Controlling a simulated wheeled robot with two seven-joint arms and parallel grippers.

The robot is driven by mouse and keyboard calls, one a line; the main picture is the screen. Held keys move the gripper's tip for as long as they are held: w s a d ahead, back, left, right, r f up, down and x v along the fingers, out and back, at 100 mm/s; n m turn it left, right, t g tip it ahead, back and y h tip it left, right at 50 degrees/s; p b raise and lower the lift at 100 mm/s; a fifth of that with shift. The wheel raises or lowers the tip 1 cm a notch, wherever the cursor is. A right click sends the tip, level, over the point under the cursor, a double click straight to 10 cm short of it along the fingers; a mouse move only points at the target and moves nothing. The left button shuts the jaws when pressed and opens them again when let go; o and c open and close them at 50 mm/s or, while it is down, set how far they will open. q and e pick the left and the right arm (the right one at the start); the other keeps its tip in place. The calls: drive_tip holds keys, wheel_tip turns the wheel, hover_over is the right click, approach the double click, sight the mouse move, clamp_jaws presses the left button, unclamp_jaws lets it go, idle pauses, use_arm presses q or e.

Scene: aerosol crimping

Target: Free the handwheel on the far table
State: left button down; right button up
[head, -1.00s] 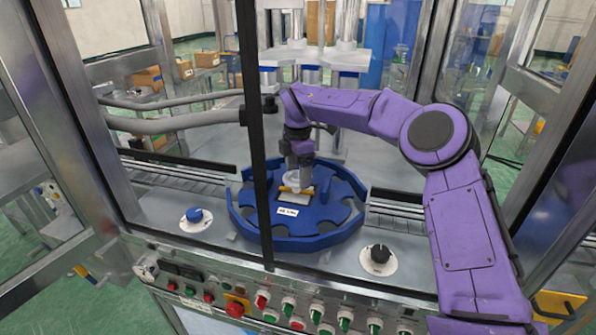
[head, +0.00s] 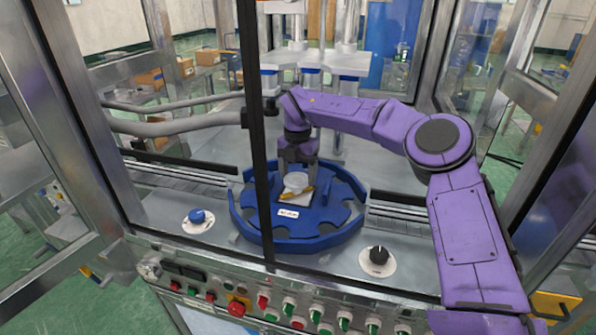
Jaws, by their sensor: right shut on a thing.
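The blue star-shaped wheel (head: 345,192) with rounded pockets sits inside the glazed machine, in a low blue guard (head: 300,244). At its middle is a pale round piece (head: 296,181) with a yellow-edged part (head: 311,192) beside it; this seems to be the handwheel, but I cannot be sure. My right gripper (head: 298,173), at the end of the purple arm, points down over this middle. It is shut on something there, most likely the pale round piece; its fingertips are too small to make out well. My left gripper is not in view.
A dark vertical door edge (head: 257,130) stands in front of the wheel. Metal frame posts flank the opening. Several buttons line the front panel.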

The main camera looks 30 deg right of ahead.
sight(297, 177)
drive_tip(key=shift+n, duration=0.4)
drive_tip(key=o, duration=1)
wheel_tip(297, 177, up, 11)
drive_tip(key=shift+f+b, duration=0.2)
drive_tip(key=shift+b, duration=0.1)
